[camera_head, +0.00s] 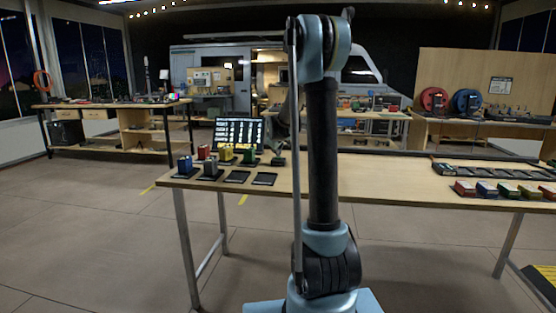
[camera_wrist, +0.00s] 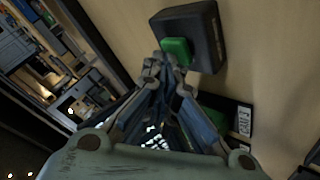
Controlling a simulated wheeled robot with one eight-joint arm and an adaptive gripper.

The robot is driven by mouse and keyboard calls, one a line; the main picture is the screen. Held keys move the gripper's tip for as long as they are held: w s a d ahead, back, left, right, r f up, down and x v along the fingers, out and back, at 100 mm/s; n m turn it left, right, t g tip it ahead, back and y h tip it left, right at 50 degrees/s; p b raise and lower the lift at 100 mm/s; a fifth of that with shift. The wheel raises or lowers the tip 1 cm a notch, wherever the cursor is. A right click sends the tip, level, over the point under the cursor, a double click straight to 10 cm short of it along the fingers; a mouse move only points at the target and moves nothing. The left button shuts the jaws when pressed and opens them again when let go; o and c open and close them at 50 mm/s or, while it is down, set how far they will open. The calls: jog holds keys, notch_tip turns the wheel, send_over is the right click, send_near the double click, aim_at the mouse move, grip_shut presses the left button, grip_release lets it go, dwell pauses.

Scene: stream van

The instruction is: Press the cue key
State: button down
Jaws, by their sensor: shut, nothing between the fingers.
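A green key (camera_wrist: 177,49) sits on a dark box (camera_wrist: 205,35) on the light wooden table in the wrist view. I take it for the cue key, though no label on it is readable. My gripper (camera_wrist: 165,60) is shut and empty, with its fingertips right at the key's near edge. They partly overlap the key in the picture, and I cannot tell whether they touch it. In the head view my arm stands in front of the table, and the gripper cannot be made out clearly there.
On the table (camera_head: 400,182) a screen (camera_head: 239,133) stands behind blue (camera_head: 185,165), red (camera_head: 203,152), grey (camera_head: 211,168) and yellow (camera_head: 226,155) blocks on dark pads. Several coloured boxes (camera_head: 487,189) lie at the right. A dark item with a white label (camera_wrist: 243,120) lies near the gripper.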

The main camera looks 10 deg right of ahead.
aim_at(277, 157)
jog(key=shift+r, duration=0.9)
notch_tip(277, 157, up, 5)
jog(key=shift+r, duration=0.1)
dwell(0.4)
jog(key=shift+s, duration=0.1)
dwell(0.4)
